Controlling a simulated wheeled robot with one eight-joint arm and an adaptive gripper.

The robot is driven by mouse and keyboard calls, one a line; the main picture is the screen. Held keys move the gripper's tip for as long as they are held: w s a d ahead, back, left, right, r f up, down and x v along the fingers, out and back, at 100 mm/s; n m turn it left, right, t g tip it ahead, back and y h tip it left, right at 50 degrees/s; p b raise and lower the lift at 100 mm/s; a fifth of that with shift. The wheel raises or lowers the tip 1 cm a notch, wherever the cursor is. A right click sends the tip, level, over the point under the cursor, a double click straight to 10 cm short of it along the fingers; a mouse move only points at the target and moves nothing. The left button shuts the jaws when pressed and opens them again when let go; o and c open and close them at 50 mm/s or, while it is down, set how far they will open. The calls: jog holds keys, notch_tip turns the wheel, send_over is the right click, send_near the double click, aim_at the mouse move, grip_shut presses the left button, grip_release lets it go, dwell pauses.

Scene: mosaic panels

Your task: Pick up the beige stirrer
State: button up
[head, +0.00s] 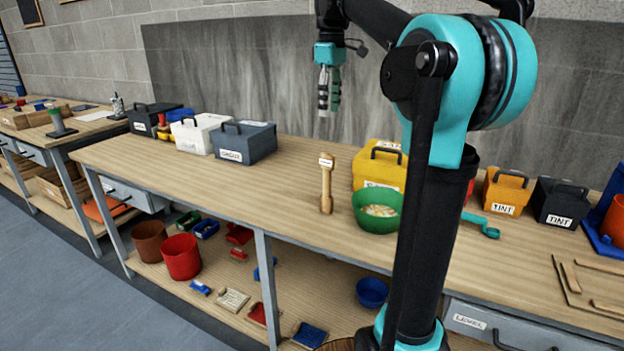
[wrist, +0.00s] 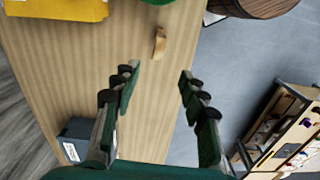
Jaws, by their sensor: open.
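The beige stirrer (head: 326,185) stands upright on the wooden workbench (head: 290,165), with a small white label near its top. It also shows in the wrist view (wrist: 159,43), small, beyond my fingertips and near the bench edge. My gripper (head: 328,108) is open and empty, pointing down above the back of the bench. In the wrist view its two fingers (wrist: 158,78) are spread wide, with the stirrer farther off, roughly in line with the gap. Nothing touches the stirrer.
A green bowl (head: 378,210) and a yellow box (head: 380,165) stand just right of the stirrer. A blue-grey box (head: 245,142) and a white box (head: 199,132) stand to its left, with bare bench between. A grey wall (head: 240,75) rises behind.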

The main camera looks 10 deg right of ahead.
aim_at(328, 154)
notch_tip(328, 154, down, 12)
jog(key=shift+r, duration=0.1)
jog(key=shift+w+a+f, duration=0.1)
jog(key=shift+w+f, duration=0.05)
jog(key=shift+f, duration=2.55)
grip_shut()
